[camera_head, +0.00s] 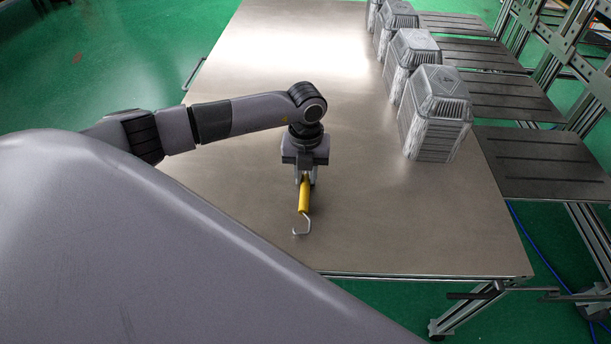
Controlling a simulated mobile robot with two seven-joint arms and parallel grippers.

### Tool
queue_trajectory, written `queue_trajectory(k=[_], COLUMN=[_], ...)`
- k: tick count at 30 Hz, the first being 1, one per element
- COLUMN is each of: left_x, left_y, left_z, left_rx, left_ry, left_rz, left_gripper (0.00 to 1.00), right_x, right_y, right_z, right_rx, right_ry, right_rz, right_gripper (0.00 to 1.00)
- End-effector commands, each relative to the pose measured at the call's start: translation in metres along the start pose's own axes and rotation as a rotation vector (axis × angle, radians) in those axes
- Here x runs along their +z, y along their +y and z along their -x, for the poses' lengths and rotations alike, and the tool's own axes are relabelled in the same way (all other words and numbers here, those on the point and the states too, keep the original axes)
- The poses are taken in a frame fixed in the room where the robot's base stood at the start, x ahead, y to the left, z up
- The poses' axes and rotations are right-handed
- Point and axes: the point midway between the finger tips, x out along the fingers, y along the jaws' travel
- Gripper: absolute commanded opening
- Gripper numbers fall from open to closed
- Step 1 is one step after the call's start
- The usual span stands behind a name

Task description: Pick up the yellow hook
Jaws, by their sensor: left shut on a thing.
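The yellow hook (304,196) has a yellow handle and a bent metal end. It shows near the middle of the head view, over the front part of the metal table (270,110). My left gripper (305,180) points down and is shut on the upper end of the yellow handle. The metal hook end points toward the table's front edge. I cannot tell whether the hook touches the table or hangs just above it. My right gripper is not in view.
Several stacks of foil trays stand in a row along the table's right side, the nearest (436,115) being the largest. Dark shelf panels (540,160) on a metal frame adjoin the right edge. The table around the hook is clear.

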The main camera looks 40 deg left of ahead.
Motion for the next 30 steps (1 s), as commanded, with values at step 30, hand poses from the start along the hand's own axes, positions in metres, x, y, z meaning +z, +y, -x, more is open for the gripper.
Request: queue_trajectory(k=[30], left_x=[0.001], left_y=[0.000], left_z=[0.191], left_rx=[-0.002], left_ry=[-0.003], left_rz=[0.001], left_gripper=[0.00], right_x=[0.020], right_y=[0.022], right_z=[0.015], right_rx=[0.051], right_ry=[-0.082], right_rz=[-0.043], right_gripper=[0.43])
